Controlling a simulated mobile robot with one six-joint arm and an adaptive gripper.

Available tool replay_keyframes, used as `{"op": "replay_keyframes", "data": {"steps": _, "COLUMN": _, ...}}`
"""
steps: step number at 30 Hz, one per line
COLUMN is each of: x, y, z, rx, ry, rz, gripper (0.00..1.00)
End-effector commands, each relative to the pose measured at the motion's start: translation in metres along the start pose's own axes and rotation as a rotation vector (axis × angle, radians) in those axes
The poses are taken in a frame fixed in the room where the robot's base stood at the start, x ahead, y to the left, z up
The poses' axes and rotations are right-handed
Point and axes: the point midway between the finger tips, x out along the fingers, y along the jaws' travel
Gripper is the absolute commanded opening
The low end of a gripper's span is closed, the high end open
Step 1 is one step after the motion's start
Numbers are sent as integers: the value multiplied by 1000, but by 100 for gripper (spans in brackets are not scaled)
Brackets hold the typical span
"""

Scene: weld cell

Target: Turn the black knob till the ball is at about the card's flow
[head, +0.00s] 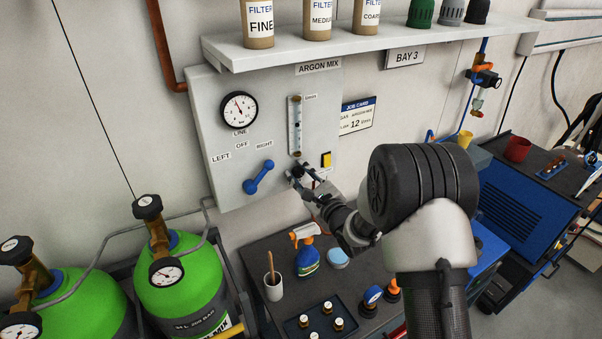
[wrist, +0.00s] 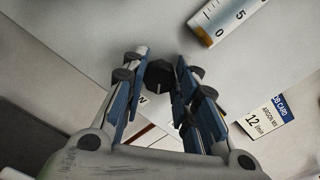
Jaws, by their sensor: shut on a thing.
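The black knob (wrist: 158,76) sits on the grey panel below the flow tube, between the two fingers of my gripper (wrist: 157,84) in the wrist view. My gripper (head: 299,173) is shut on the knob, and its fingers hide most of the knob in the head view. The flow tube (head: 295,126) stands upright above it, with a dark spot near mid-height that may be the ball. The job card (head: 357,116) reads argon mix, 12 litres.
A blue lever (head: 258,177) and a pressure gauge (head: 239,111) are left of the tube. A yellow switch (head: 326,160) is close right of my gripper. A shelf (head: 400,49) overhangs the panel. A spray bottle (head: 307,254) stands on the bench below.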

Motion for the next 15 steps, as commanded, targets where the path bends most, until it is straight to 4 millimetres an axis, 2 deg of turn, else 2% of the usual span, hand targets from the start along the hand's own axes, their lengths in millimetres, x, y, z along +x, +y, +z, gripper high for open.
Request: {"op": "replay_keyframes", "data": {"steps": 15, "x": 0, "y": 0, "z": 0, "rx": 105, "ry": 0, "rz": -1, "gripper": 3}}
